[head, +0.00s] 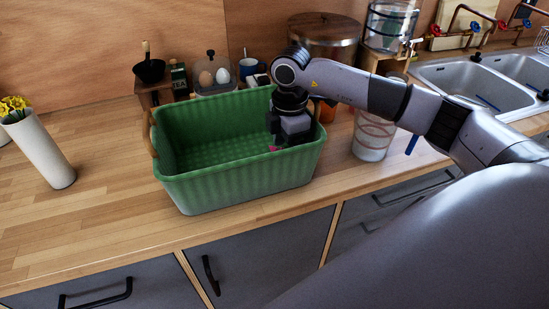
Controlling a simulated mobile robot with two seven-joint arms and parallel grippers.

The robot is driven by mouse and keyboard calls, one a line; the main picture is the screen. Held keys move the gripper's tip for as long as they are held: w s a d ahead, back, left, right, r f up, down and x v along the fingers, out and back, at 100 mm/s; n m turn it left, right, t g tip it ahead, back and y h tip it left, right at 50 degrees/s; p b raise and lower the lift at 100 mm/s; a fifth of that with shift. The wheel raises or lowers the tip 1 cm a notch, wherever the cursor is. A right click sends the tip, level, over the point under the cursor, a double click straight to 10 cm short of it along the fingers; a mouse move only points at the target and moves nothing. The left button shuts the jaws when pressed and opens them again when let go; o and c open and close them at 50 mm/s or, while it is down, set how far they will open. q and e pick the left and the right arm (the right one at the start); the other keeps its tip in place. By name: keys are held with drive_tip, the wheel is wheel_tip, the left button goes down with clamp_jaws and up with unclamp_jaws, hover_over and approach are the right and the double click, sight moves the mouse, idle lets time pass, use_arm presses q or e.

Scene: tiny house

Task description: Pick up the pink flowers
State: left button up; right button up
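A small pink patch (273,149), too small to identify for sure as the pink flowers, shows at the lower end of my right gripper. My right gripper (279,144) reaches down into the right end of the green basket (240,186). Its fingers are mostly hidden, so I cannot tell whether they are open, shut or holding the pink thing. The rest of the visible basket floor is empty. My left gripper is out of view.
Yellow flowers (13,106) stand in a white vase (42,150) at the left. A patterned glass vase (371,140) stands right of the basket, under my arm. Eggs (206,79) and a small pan (149,70) are behind. Counter between vase and basket is clear.

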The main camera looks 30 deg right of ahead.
drive_tip(key=c, duration=1.1)
drive_tip(key=shift+c, duration=0.2)
drive_tip(key=shift+r, duration=0.15)
